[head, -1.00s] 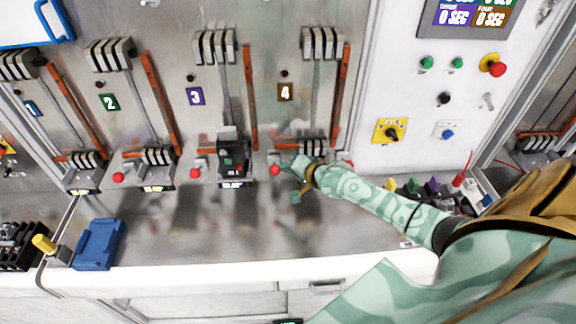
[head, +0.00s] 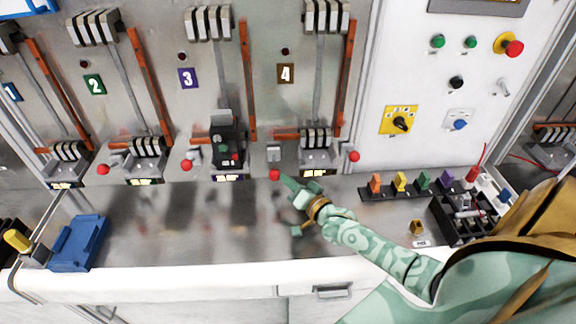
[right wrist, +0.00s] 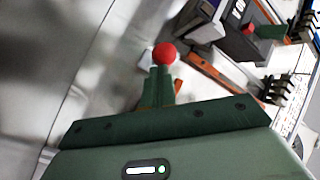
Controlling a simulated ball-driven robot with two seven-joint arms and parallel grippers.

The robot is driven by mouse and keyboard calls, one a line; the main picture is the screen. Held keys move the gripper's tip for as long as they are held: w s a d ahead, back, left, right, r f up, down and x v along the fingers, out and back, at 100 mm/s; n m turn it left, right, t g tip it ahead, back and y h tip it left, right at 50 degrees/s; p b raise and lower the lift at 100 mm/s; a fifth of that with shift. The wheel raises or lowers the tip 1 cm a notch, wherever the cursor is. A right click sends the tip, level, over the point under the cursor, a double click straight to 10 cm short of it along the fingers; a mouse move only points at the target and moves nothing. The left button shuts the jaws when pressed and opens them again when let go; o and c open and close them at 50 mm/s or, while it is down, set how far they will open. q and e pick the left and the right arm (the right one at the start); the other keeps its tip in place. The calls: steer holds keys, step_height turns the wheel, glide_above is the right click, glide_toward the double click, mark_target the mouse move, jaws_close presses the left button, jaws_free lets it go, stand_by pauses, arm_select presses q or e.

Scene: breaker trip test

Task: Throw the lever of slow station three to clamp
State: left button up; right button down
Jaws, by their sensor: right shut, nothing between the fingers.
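Station three has a purple number plate (head: 188,78) and a black breaker (head: 228,145) seated at its lower end. A red-knobbed lever (head: 275,174) stands just right of this breaker, between stations three and four. Its knob hangs lower than the neighbouring knobs. My right gripper (head: 291,187) is shut and empty, just right of and below this knob. In the right wrist view the red knob (right wrist: 164,53) shows right at the tips of the shut fingers (right wrist: 157,88). I cannot tell whether they touch. My left gripper is out of view.
Other red knobs stand beside the neighbouring stations, one at the right of station four (head: 354,156). A black tray (head: 467,212) and a row of coloured pieces (head: 400,182) lie at the right. A blue case (head: 78,243) is at the left. The shelf between is mostly clear.

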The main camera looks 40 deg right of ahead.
steer(key=shift+w+f+n+t+b, duration=0.1)
steer(key=shift+f+n+t+b, duration=0.2)
steer(key=shift+f+t+b, duration=0.3)
steer(key=shift+w+d+f+b, duration=0.1)
steer(key=shift+f+b, duration=0.2)
steer(key=shift+b, duration=0.25)
steer(key=s, duration=0.5)
steer(key=s+f, duration=0.1)
steer(key=s, duration=0.5)
steer(key=s+d, duration=0.1)
steer(key=s, duration=0.4)
steer(key=shift+s+f, duration=0.2)
steer(key=shift+f, duration=0.05)
